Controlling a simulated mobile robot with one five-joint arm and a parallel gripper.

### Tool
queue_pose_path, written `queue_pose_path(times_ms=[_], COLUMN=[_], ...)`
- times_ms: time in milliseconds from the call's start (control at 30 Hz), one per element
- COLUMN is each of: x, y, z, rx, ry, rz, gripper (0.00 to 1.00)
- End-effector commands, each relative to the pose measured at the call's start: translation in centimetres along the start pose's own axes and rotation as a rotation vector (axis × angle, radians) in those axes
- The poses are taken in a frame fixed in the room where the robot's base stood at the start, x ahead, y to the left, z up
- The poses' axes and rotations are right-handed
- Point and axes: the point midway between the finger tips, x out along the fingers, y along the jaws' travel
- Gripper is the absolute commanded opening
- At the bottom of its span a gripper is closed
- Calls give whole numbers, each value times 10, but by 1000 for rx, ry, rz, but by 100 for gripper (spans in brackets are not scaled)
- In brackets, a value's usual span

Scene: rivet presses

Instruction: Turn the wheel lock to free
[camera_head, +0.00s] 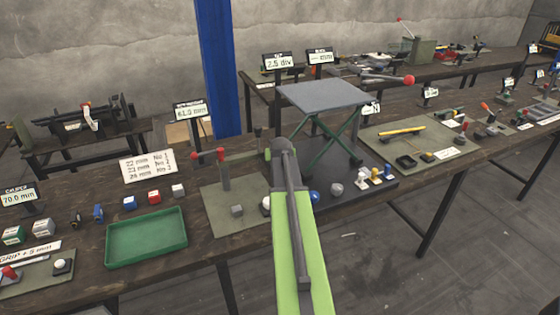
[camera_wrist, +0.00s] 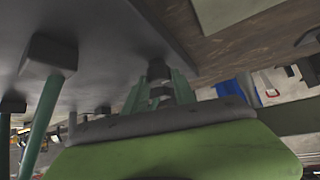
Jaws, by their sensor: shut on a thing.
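A lift stand has a grey flat top (camera_head: 322,95) and crossed green legs (camera_head: 335,140), on a dark base on the bench. My gripper (camera_wrist: 160,88) is low at the stand's left side, with its fingertips partly hidden. It is shut on a small dark part (camera_wrist: 158,69) in the wrist view. I cannot make out whether this part is the wheel lock, or which way it is set. In the camera_head view my own arm covers the grip. A red-ended lever (camera_head: 408,80) sticks out right of the stand's top.
A green tray (camera_head: 147,259) is further left. A blue ball (camera_head: 314,197), a grey ball (camera_head: 337,188) and small stamps (camera_head: 375,176) lie close right of my arm. A blue column (camera_head: 218,70) rises behind.

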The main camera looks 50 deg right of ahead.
Motion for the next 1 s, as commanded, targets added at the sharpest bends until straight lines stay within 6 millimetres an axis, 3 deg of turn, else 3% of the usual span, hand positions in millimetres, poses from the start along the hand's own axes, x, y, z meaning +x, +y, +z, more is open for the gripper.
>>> queue_pose_path(times_ms=[367, 1000], x=[0, 3], y=[2, 9], z=[0, -3], rx=[-63, -448], ry=[-1, -1], rz=[-66, -452], gripper=[0, 0])
